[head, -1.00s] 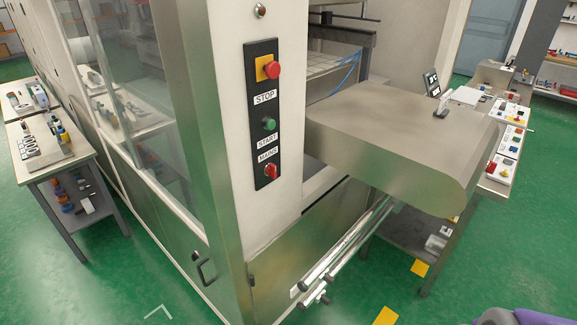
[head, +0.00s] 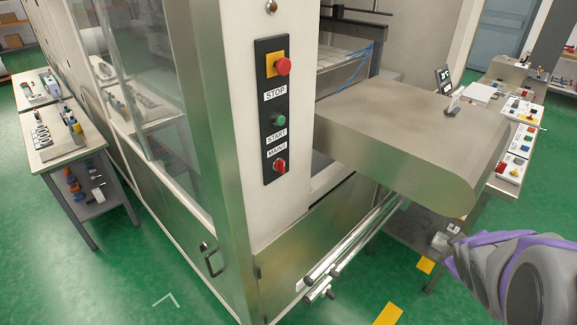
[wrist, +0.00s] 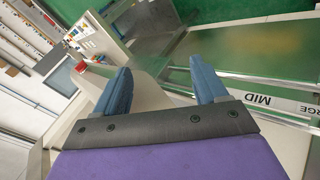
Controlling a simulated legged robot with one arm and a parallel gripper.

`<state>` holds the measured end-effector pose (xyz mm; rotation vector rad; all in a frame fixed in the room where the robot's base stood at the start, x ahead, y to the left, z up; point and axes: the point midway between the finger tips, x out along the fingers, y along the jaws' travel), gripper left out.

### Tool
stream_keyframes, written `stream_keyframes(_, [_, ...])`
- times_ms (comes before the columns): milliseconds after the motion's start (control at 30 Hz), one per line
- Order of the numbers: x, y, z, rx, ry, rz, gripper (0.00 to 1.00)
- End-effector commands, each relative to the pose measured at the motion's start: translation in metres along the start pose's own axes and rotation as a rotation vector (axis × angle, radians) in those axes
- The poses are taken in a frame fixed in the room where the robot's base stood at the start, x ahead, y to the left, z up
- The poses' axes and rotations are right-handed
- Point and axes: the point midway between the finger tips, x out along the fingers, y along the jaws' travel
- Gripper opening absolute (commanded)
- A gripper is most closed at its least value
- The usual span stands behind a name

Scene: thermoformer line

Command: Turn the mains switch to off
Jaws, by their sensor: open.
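The mains switch (head: 280,165) is a small red rotary knob at the bottom of a black control panel (head: 264,103) on the machine's pale corner post, in the head view. A MAINS label sits just above it. The knob is too small to read its position surely. My gripper (wrist: 162,72) shows in the wrist view with two blue fingers spread apart and nothing between them. The switch cannot be made out in the wrist view. In the head view only a grey and purple part of my arm shows at the lower right, well apart from the switch.
Above the switch are the green start button (head: 279,118) and the red stop button (head: 283,66). A steel housing (head: 410,125) juts out right of the panel, with metal rods (head: 350,245) below. A bench (head: 60,150) stands at the left. Green floor is open in front.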

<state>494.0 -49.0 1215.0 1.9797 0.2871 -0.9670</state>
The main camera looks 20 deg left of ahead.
Motion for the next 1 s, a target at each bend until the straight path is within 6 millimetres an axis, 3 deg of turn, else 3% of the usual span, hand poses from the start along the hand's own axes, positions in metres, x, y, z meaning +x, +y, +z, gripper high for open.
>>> stream_keyframes(133, [0.03, 0.015, -0.061, -0.253, 0.207, 0.082, 0.72])
stream_keyframes(267, [0.045, 0.009, -0.119, -0.468, 0.415, 0.145, 0.72])
stream_keyframes(367, [0.049, -0.007, -0.161, -0.614, 0.591, 0.187, 0.72])
stream_keyframes(500, [0.042, -0.044, -0.211, -0.786, 0.855, 0.24, 0.72])
stream_keyframes(633, [0.025, -0.084, -0.244, -0.888, 1.108, 0.285, 0.72])
stream_keyframes(800, [-0.003, -0.124, -0.262, -0.936, 1.365, 0.332, 0.72])
stream_keyframes(1000, [-0.021, -0.14, -0.268, -0.935, 1.492, 0.362, 0.72])
